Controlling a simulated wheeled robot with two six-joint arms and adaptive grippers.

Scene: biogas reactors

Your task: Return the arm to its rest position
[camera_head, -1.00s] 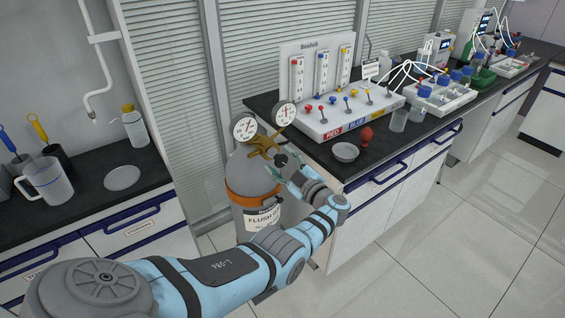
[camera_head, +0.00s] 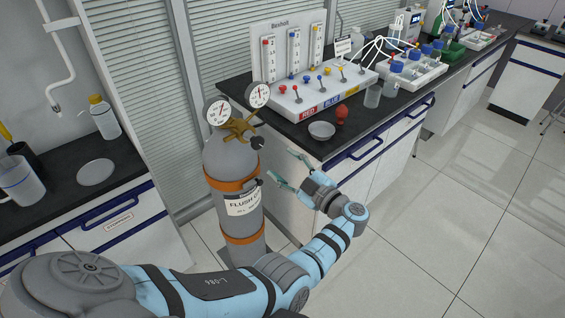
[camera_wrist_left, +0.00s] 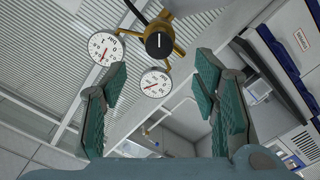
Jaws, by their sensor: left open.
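My left arm comes in from the lower left. My left gripper (camera_head: 281,167) is open and empty, in front of the bench cabinet and to the right of the grey gas cylinder (camera_head: 222,165). The cylinder stands upright with orange bands and a "FLUSH" label. Its brass regulator (camera_head: 236,130) has a black knob (camera_head: 257,143) and two round gauges. In the left wrist view, both green finger pads (camera_wrist_left: 162,72) are spread apart, with the knob (camera_wrist_left: 159,41) and gauges beyond them, clear of the fingers. My right gripper is not in view.
The dark bench (camera_head: 290,128) at right holds a valve panel (camera_head: 325,92), a small bowl (camera_head: 321,131), a red bulb (camera_head: 341,115) and a bottle rack (camera_head: 410,73). A left counter (camera_head: 60,205) holds a jug and bottle. Floor at right (camera_head: 450,220) is clear.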

